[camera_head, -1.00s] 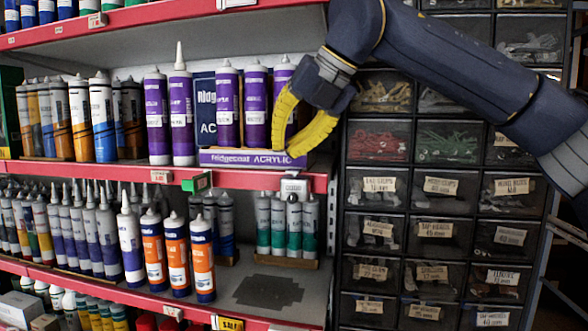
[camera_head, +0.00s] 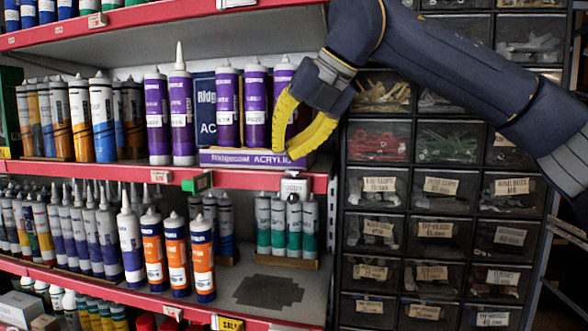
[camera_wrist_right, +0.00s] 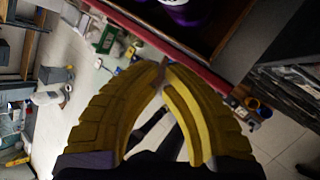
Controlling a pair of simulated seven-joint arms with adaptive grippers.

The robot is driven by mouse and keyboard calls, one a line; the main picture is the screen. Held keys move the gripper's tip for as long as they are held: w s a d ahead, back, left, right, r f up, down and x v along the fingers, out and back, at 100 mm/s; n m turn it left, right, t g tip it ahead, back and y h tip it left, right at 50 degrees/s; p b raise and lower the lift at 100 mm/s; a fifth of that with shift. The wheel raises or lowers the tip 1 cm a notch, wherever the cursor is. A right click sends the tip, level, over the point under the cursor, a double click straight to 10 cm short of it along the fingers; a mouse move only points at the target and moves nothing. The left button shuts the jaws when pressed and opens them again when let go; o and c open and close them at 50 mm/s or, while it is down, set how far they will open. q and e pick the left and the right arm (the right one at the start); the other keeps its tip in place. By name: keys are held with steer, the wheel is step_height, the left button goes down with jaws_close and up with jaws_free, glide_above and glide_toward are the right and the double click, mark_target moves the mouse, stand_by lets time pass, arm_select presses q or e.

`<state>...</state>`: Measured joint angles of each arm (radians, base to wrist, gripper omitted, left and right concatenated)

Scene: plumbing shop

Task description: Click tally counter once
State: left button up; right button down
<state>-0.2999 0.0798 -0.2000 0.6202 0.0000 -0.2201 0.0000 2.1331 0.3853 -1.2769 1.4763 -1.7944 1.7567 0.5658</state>
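My right gripper (camera_head: 284,153) hangs from the upper right in front of the shelf rack. Its curved yellow fingers come together at the tips, with nothing held between them. The closed fingertips also show in the right wrist view (camera_wrist_right: 162,72). A small pale and dark device (camera_head: 293,187), which seems to be the tally counter, is at the red shelf edge just below the fingertips, apart from them. It is too small to read any digits, and I cannot pick it out in the right wrist view. My left gripper is not in view.
A purple carton (camera_head: 250,158) of upright purple tubes stands just behind the fingers. A green tag (camera_head: 197,183) sticks out from the shelf edge to the left. Teal-banded tubes (camera_head: 278,226) stand on the lower shelf. A drawer cabinet (camera_head: 430,215) stands to the right.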

steer(key=shift+f, duration=0.2)
stand_by(0.6)
steer(key=shift+f, duration=0.25)
steer(key=shift+f, duration=0.55)
stand_by(0.9)
steer(key=shift+r, duration=1)
step_height(320, 180, up, 6)
stand_by(0.7)
stand_by(0.5)
